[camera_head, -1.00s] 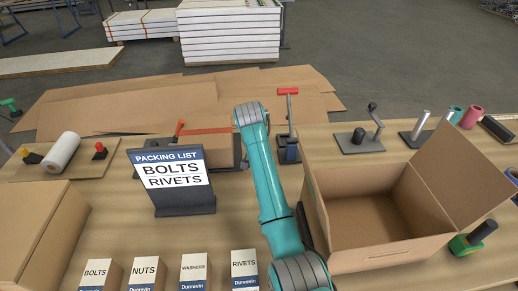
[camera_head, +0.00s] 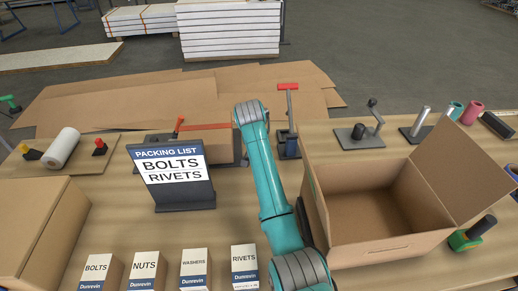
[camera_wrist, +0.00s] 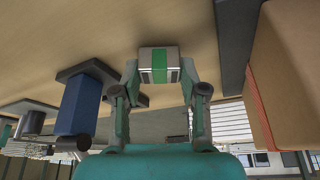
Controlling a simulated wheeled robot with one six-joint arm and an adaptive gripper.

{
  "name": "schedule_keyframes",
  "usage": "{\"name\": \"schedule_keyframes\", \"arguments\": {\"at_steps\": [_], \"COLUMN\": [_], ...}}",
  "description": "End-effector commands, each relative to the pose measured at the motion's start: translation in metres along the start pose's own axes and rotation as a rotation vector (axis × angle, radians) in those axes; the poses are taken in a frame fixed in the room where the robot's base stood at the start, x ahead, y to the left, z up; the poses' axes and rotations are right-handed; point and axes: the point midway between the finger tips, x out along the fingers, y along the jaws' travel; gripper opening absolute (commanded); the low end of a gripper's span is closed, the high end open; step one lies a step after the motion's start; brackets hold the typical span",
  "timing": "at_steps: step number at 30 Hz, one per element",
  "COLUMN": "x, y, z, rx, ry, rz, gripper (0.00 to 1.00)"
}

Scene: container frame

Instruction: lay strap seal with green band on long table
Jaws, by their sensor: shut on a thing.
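The strap seal (camera_wrist: 160,65) is a small pale metal piece with a green band across its middle. It shows in the wrist view, between the fingertips of my gripper (camera_wrist: 160,72). My gripper is shut on it, one finger on each side. The long table (camera_head: 110,215) has a light wood top, which fills the upper part of the wrist view (camera_wrist: 110,25). The seal appears close to the table top; I cannot tell if it touches. In the head view my arm hides the gripper and the seal.
A blue-bodied tool with a red handle (camera_head: 288,86) stands behind my arm; its blue body (camera_wrist: 78,105) shows in the wrist view. A strapped carton (camera_wrist: 285,75) is at the other side. An open box (camera_head: 375,200) stands right, a packing list sign (camera_head: 172,175) left.

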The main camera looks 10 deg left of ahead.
Motion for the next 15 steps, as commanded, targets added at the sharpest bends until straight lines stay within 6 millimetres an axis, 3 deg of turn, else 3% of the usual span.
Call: {"name": "schedule_keyframes", "arguments": {"at_steps": [5, 6, 9, 15], "x": [0.0031, 0.0034, 0.0031, 0.003], "y": [0.0001, 0.0001, 0.0001, 0.0001], "z": [0.0014, 0.0015, 0.0014, 0.0013], "rx": [0.0, 0.0, 0.0, 0.0], "ry": [-0.001, -0.001, -0.001, 0.0], "rz": [0.0, 0.0, 0.0, 0.0], "gripper": [0.03, 0.45, 0.7, 0.72]}}
